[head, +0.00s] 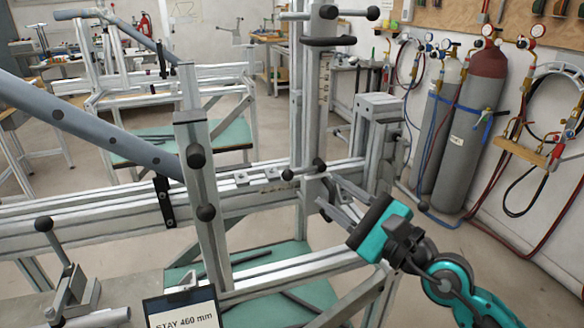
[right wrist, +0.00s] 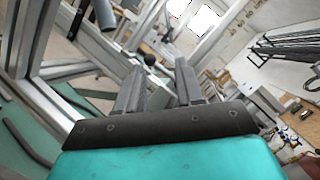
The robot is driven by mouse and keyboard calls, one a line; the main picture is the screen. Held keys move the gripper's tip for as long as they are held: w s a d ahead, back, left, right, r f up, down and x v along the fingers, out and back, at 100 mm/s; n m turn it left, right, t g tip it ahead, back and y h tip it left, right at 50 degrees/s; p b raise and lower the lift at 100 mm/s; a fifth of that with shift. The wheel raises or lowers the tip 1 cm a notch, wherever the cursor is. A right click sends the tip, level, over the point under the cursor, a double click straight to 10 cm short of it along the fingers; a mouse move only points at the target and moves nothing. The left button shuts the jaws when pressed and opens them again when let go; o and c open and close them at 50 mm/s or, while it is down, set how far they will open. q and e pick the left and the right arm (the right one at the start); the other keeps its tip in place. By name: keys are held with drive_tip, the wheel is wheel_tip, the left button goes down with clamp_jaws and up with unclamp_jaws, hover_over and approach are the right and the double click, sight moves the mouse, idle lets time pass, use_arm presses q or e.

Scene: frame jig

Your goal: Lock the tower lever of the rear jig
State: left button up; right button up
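The rear jig is a grey metal frame with a long beam (head: 100,225) and a tall upright tower (head: 308,90). At the tower's foot a small lever with black ball knobs (head: 319,164) shows, just beyond my right gripper's fingertips. My right gripper (head: 329,191) has a teal body and reaches in from the lower right, its two fingers apart with nothing visibly held. In the right wrist view a black ball knob (right wrist: 150,60) shows beyond the gap between the fingers (right wrist: 158,78). I cannot tell whether the fingers touch the lever. My left gripper is not in view.
A grey tube (head: 90,130) slopes across the left. A nearer post (head: 200,190) with black knobs stands left of the tower. A sign reading "STAY 460 mm" (head: 182,312) is at the bottom. Gas cylinders (head: 470,130) and hoses stand by the right wall.

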sight(304, 170)
drive_tip(key=w+a+f+n+g+h, duration=0.1)
drive_tip(key=w+a+f+n+h, duration=0.1)
drive_tip(key=w+a+n, duration=0.5)
drive_tip(key=w, duration=0.5)
drive_tip(key=shift+w+n+g+p, duration=0.3)
drive_tip(key=shift+w+n, duration=0.05)
drive_tip(key=shift+n, duration=0.05)
drive_tip(key=shift+a, duration=0.1)
drive_tip(key=shift+f, duration=0.1)
clamp_jaws()
